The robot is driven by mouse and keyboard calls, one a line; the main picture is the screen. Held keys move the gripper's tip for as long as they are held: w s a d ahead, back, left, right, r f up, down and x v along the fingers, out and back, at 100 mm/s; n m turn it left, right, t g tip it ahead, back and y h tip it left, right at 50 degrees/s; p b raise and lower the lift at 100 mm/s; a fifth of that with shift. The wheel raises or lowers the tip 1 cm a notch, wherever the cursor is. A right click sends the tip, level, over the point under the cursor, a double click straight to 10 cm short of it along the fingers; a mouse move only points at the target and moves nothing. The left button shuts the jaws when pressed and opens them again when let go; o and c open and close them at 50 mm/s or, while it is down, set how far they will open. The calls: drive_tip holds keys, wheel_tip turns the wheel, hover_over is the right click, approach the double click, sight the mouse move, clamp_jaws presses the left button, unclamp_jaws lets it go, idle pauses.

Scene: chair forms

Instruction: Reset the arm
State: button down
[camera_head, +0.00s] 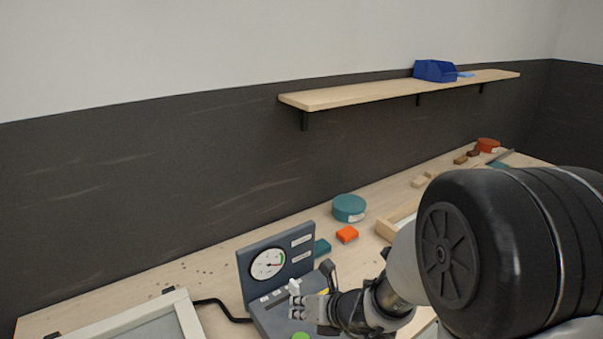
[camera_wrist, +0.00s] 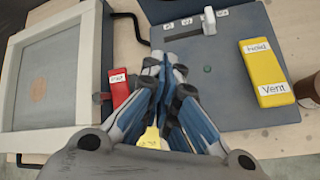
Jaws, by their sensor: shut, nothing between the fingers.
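My arm reaches in from the right in the head view, and my gripper (camera_head: 299,309) is low over the grey device with an upright gauge panel (camera_head: 246,270). In the wrist view my gripper (camera_wrist: 172,68) is shut and empty, its blue-padded fingers together over the device's grey top (camera_wrist: 222,80). A white lever knob (camera_wrist: 209,20) is beyond the fingertips. A yellow plate marked "Hold" and "Vent" (camera_wrist: 266,75) is to the right, and a red labelled piece (camera_wrist: 119,90) to the left. A yellow tag (camera_wrist: 150,138) shows partly behind the finger links.
A wall shelf (camera_head: 350,96) carries a blue bin (camera_head: 434,71). Bench space at back left is mostly clear.

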drive_tip(key=s+r+n+g+y, duration=0.1)
drive_tip(key=s+r+n+g, duration=0.2)
drive_tip(key=s+r+n, duration=1.4)
drive_tip(key=s+d+n+h, duration=0.3)
drive_tip(key=s+d+n, duration=0.1)
drive_tip(key=d+n, duration=0.3)
drive_tip(key=s+d+f+n+h, duration=0.1)
drive_tip(key=s+d+n+h, duration=0.3)
drive_tip(key=d+n, duration=0.3)
drive_tip(key=n, duration=0.3)
drive_tip(key=shift+s+d+f+t+h, duration=0.2)
drive_tip(key=shift+s+d+t+h, duration=0.1)
drive_tip(key=shift+d, duration=0.1)
